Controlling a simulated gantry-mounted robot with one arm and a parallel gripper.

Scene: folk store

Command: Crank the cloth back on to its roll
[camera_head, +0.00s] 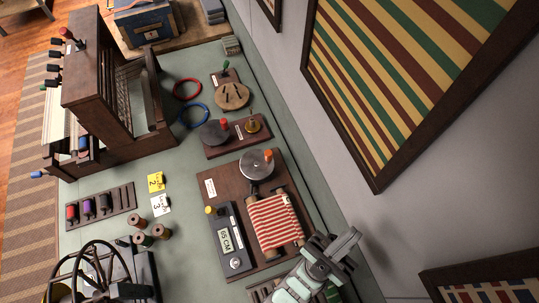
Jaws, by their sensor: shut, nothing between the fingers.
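A red-and-white striped cloth (276,221) lies over a dark wooden board (213,192), with a roll at its upper edge. A grey crank disc (257,166) with an orange knob (268,155) sits at the board's upper end, just above the cloth. A measuring unit (230,238) with a display that seems to read 65 CM and a yellow knob stands left of the cloth. My gripper (346,243) is shut and empty at the lower right. It is beside the cloth's lower right corner, apart from the crank. My arm hides the area beneath it.
A second board (237,136) with a dark disc and a brass piece lies above the crank. Red (187,89) and blue (193,115) rings, spools (142,239), and a loom (110,90) stand leftward. The wall with a striped framed textile (400,75) rises at right.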

